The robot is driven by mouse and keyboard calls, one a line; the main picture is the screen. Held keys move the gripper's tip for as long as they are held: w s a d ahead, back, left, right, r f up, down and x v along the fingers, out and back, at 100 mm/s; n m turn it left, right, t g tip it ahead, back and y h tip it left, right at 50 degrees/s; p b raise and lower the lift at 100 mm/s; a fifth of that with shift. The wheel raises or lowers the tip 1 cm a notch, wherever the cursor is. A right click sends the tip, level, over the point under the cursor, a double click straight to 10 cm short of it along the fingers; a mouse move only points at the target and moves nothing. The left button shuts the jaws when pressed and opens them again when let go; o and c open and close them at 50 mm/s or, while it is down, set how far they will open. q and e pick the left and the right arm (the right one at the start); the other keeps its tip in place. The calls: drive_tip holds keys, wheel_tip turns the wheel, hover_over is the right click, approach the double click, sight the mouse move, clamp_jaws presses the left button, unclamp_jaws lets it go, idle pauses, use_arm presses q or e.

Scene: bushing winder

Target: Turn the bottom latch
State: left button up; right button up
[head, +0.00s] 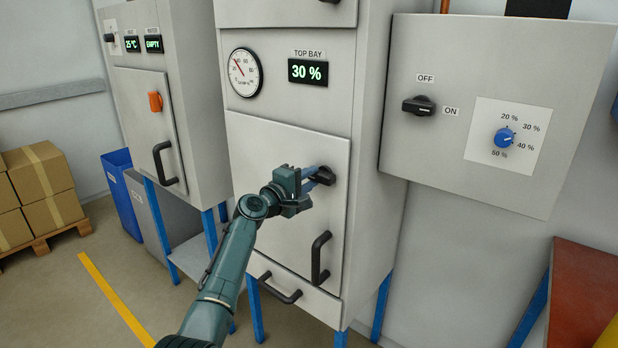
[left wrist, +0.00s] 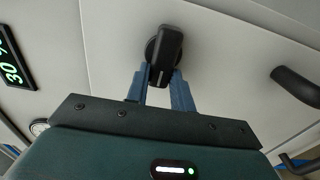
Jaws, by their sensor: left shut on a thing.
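The bottom latch is a black handle (head: 324,175) on the right side of the grey lower door (head: 272,190) in the head view. In the left wrist view the latch (left wrist: 166,50) shows as a black bar on a round base. My left gripper (head: 312,174) reaches the latch, and its blue fingers (left wrist: 162,88) are shut on the latch's near end. The finger contact is partly hidden in the head view. My right gripper is in neither view.
A black door handle (head: 320,258) is below the latch, and a drawer handle (head: 280,288) is lower still. The display (head: 308,71) reads 30 %. A control box with a black switch (head: 419,106) and a blue knob (head: 503,138) is at right.

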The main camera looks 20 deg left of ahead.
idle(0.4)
use_arm(q)
drive_tip(key=o, duration=1)
drive_tip(key=shift+s, duration=0.1)
drive_tip(key=v, duration=1.3)
